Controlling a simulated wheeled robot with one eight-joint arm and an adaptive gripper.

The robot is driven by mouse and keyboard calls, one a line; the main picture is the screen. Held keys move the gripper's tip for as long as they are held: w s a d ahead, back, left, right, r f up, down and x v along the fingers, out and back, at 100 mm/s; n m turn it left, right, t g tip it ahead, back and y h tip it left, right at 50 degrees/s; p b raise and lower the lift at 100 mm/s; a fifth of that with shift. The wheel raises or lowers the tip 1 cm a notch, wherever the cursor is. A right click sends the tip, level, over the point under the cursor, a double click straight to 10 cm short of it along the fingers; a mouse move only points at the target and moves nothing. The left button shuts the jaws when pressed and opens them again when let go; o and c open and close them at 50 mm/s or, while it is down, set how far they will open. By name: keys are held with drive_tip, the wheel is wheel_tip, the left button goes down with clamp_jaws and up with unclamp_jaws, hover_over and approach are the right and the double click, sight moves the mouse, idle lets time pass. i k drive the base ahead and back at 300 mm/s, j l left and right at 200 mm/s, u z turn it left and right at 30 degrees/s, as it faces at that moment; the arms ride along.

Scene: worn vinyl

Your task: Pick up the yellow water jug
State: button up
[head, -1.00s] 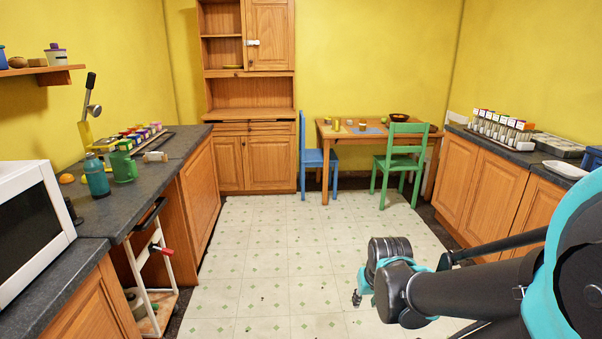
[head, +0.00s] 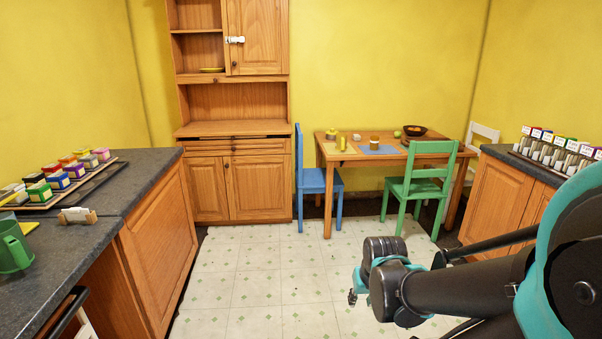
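A wooden table (head: 327,152) stands against the far wall. Two small yellow vessels stand on its left part: a squat one with a knob-like top (head: 331,135) and a taller one (head: 342,143) just in front of it. They are too small to tell which, if either, is the water jug. My gripper (head: 352,297) shows only as a small dark tip beside my folded arm at lower right. It is over the floor, far from the table, and its fingers are mostly hidden.
A blue chair (head: 318,180) and a green chair (head: 424,184) flank the table's front. Counters run along the left (head: 120,200) and right (head: 540,178). A cabinet (head: 235,180) stands at the back. The tiled floor (head: 262,285) between is clear.

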sight(342, 142)
drive_tip(key=i, duration=3.35)
